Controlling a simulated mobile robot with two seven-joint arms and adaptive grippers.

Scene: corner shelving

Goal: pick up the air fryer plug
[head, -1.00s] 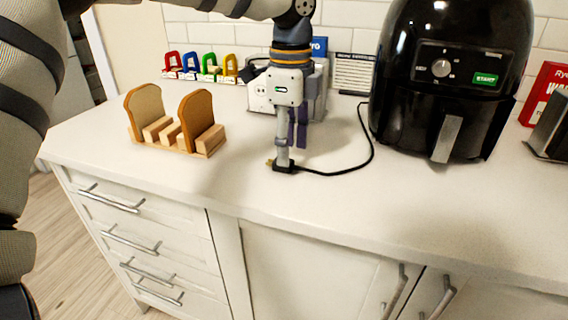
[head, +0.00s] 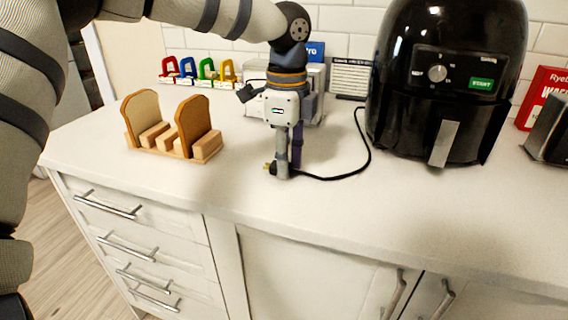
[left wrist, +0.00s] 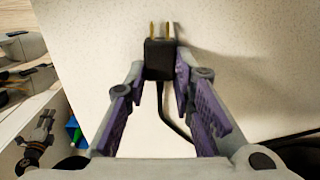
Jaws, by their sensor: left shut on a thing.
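The air fryer plug (left wrist: 159,60) is a small black block with two brass prongs. In the left wrist view it sits between the tips of my left gripper (left wrist: 157,70), prongs pointing away. In the head view my left gripper (head: 284,172) points down at the counter, shut on the plug (head: 271,168), which is partly hidden by a finger. The black cord (head: 350,172) runs from the plug to the right and up to the black air fryer (head: 440,105). The plug is at or just above the counter; I cannot tell which.
A wooden rack (head: 160,151) with two bread slices stands left on the white counter (head: 330,215). Coloured tags (head: 200,72) and a grey appliance (head: 318,80) stand behind. A red box (head: 545,95) is at the far right. The front counter is clear.

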